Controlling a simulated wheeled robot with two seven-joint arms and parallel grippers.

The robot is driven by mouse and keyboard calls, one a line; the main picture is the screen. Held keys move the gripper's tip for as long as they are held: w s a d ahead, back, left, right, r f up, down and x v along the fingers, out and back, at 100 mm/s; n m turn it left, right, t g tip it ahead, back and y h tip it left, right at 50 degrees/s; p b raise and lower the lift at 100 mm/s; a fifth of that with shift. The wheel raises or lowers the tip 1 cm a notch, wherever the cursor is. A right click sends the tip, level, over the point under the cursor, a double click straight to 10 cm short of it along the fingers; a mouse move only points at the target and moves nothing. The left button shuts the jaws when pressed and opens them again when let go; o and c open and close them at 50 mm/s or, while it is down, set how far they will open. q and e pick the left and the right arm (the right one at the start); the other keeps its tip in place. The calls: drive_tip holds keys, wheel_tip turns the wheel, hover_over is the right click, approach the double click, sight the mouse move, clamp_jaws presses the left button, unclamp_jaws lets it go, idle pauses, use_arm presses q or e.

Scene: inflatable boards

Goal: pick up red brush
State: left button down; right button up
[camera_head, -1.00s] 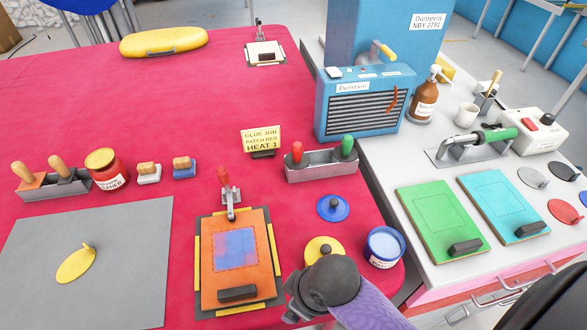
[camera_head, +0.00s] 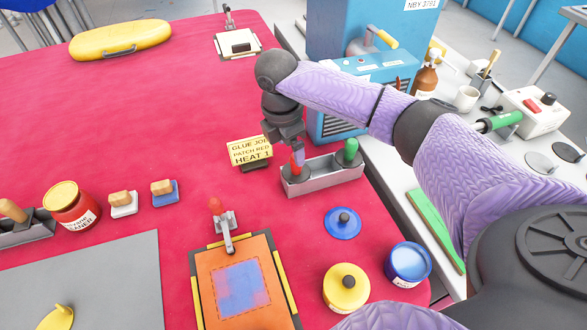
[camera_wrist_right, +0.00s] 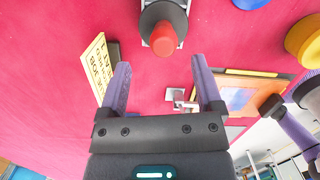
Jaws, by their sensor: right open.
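The red brush (camera_head: 297,165) stands in a grey metal holder (camera_head: 325,177) with its red handle up. Its red handle top (camera_wrist_right: 163,40) also shows in the right wrist view, ahead of the fingers. A green-handled brush (camera_head: 350,150) stands at the right end of the same holder. My right gripper (camera_head: 295,148) is right at the red handle in the head view and hides part of it. In the right wrist view its two purple fingers (camera_wrist_right: 162,78) are apart with nothing between them. My left gripper is not seen.
A yellow sign (camera_head: 250,150) stands just left of the holder. A blue heater box (camera_head: 335,122) stands behind it.

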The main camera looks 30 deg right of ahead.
sight(296, 171)
drive_tip(key=f, duration=0.1)
drive_tip(key=d+f+b, duration=0.1)
drive_tip(key=f, duration=0.1)
drive_tip(key=f+b, duration=0.1)
drive_tip(key=f, duration=0.1)
drive_tip(key=shift+s+d+f, duration=0.15)
drive_tip(key=shift+s+f, duration=0.1)
drive_tip(key=shift+s, duration=0.05)
drive_tip(key=shift+f, duration=0.15)
drive_tip(key=c, duration=0.5)
clamp_jaws()
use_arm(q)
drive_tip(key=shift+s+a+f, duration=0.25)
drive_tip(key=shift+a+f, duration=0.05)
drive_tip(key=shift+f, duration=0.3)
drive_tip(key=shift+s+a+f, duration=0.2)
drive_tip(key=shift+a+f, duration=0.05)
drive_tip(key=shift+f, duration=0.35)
